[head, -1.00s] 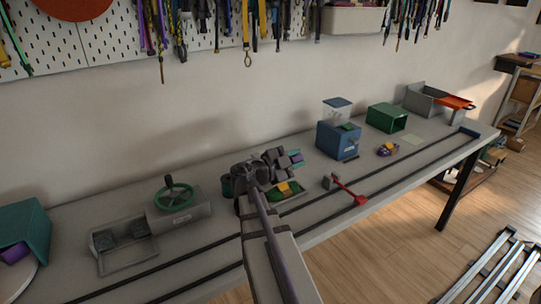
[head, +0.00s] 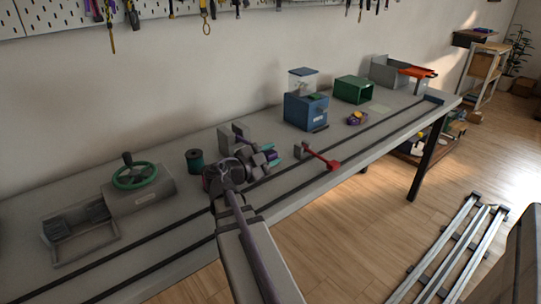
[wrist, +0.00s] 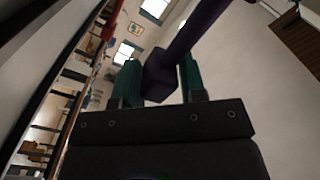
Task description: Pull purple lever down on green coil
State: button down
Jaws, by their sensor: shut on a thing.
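The purple lever (wrist: 200,28) runs down from the top edge of the wrist view, and its block-shaped end sits between the green fingertips of my gripper (wrist: 160,80). My gripper is shut on that end. In the head view my gripper (head: 268,157) is over the middle of the bench, with a little purple showing between its teal tips. The lever's other end is out of the wrist view, and my arm hides its mount in the head view. A dark green coil (head: 194,161) stands upright on the bench, left of my gripper and apart from it.
Left is a grey device with a green handwheel (head: 134,176). A grey block (head: 233,134) stands behind my wrist. Right are a red-handled lever (head: 322,157), a blue box (head: 306,110), a purple-yellow bundle (head: 357,118) and a green bin (head: 353,89). Dark rails run along the bench front.

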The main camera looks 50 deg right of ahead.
jog(key=shift+w, duration=0.1)
jog(key=c, duration=1)
grip_release()
jog(key=shift+w+d+f, duration=0.1)
jog(key=shift+o, duration=0.2)
notch_tip(320, 180, up, 10)
jog(key=p, duration=1)
jog(key=shift+r, duration=0.2)
jog(key=shift+f, duration=0.15)
